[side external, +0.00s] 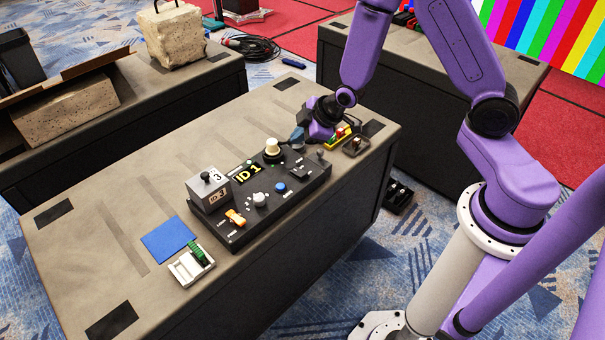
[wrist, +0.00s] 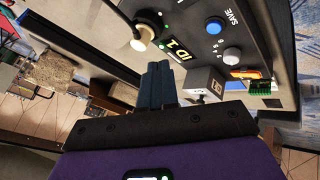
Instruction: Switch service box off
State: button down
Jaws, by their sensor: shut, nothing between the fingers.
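The service box (side external: 262,215) is a long black panel on the grey table, with a lit yellow "ID 1" display. An orange rocker switch (side external: 235,217) sits at its near left end; it also shows in the wrist view (wrist: 246,74). I cannot tell its position clearly. The panel also bears a cream knob (side external: 272,148), a blue button (side external: 280,187) and a light grey knob (side external: 260,199). My gripper (side external: 297,138) is shut and empty, close to the panel's far end, away from the orange switch. Its blue fingers (wrist: 157,84) are together in the wrist view.
A grey box marked 3 (side external: 209,194) stands at the panel's left end. A blue square (side external: 168,240) and a white tray with a green piece (side external: 191,266) lie to the left. A small yellow bin (side external: 338,137) is beside my gripper. The table's left part is mostly clear.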

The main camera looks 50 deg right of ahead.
aim_at(303, 175)
jog(key=shift+f, duration=0.1)
dwell(0.3)
jog(key=shift+s+f, duration=0.2)
jog(key=shift+f, duration=1.25)
jog(key=shift+s+f, duration=0.2)
jog(key=shift+f, duration=1.2)
jog(key=shift+s+f, duration=0.2)
jog(key=shift+f, duration=1.25)
jog(key=shift+s+f, duration=0.1)
jog(key=shift+f, duration=0.3)
jog(key=shift+f, duration=0.4)
jog(key=shift+r, duration=0.1)
jog(key=shift+r, duration=0.7)
